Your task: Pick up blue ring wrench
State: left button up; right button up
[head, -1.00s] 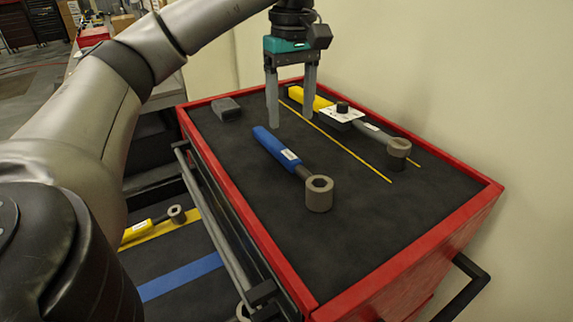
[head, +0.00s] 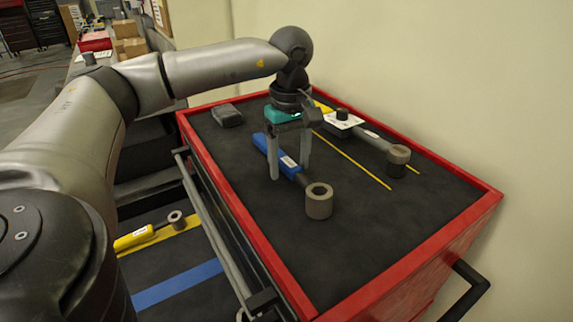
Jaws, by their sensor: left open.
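The blue ring wrench (head: 319,200) lies on the black top of the red cart. Its blue handle points to the back left and its grey ring end faces the front. My left gripper (head: 289,174) is open, pointing down over the handle. One finger shows on the left of the handle and the other on the right. I cannot tell how far the fingertips are above the mat. Part of the handle is hidden behind the gripper. My right gripper is not in view.
A yellow-handled ring wrench (head: 398,157) with a white tag (head: 343,119) lies at the back right beside a yellow line. A dark grey block (head: 227,115) sits at the back left. The cart's red rim (head: 412,252) stands raised. An open drawer (head: 175,262) holds another yellow wrench (head: 148,232).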

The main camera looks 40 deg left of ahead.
pick_arm(q)
grip_shut()
dwell(0.4)
dwell(0.9)
